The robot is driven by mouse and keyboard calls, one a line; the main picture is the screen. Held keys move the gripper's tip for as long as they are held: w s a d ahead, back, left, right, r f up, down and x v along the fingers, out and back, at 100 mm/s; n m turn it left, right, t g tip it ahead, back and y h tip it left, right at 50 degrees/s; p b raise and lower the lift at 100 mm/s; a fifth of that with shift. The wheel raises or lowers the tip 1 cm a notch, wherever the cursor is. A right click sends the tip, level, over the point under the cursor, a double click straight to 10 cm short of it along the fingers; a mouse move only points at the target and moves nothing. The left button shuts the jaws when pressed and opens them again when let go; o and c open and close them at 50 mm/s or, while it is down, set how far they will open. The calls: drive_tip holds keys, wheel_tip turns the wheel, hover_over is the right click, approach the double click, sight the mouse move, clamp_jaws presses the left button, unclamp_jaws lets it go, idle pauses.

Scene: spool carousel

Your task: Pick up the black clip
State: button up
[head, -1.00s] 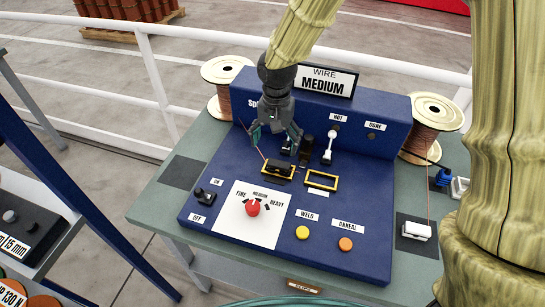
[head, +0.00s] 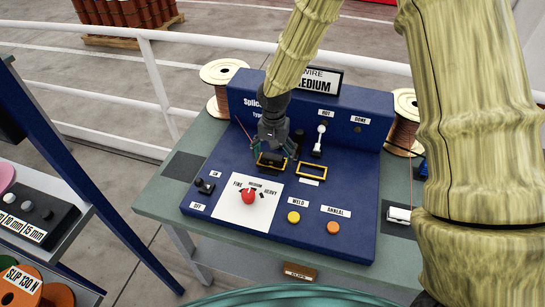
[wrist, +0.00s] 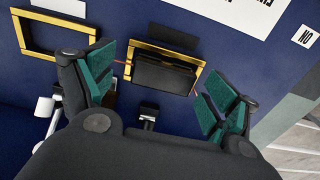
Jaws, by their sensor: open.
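The black clip (wrist: 164,75) is a dark block sitting in a yellow-framed slot (wrist: 147,44) on the blue splicer panel. It also shows in the head view (head: 270,163), partly hidden under my gripper. My gripper (head: 270,152) is above it with its fingers spread. In the wrist view my gripper (wrist: 160,98) has its green-padded fingers on either side of the clip, apart from it. A thin red wire shows on both sides of the clip.
An empty yellow frame (head: 311,170) lies to the right. A white-knobbed lever (head: 319,140) stands behind it. A red knob (head: 249,196), yellow button (head: 293,217) and orange button (head: 334,228) are in front. Wire spools (head: 222,74) stand behind the panel.

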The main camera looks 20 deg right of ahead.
drive_tip(key=shift+s, duration=0.15)
drive_tip(key=shift+w+f, duration=0.7)
drive_tip(key=shift+w, duration=0.15)
drive_tip(key=shift+s+r, duration=0.4)
drive_tip(key=shift+s, duration=0.05)
drive_tip(key=c, duration=1)
drive_tip(key=shift+w+f, duration=0.1)
drive_tip(key=shift+f, duration=0.05)
drive_tip(key=shift+c, duration=0.8)
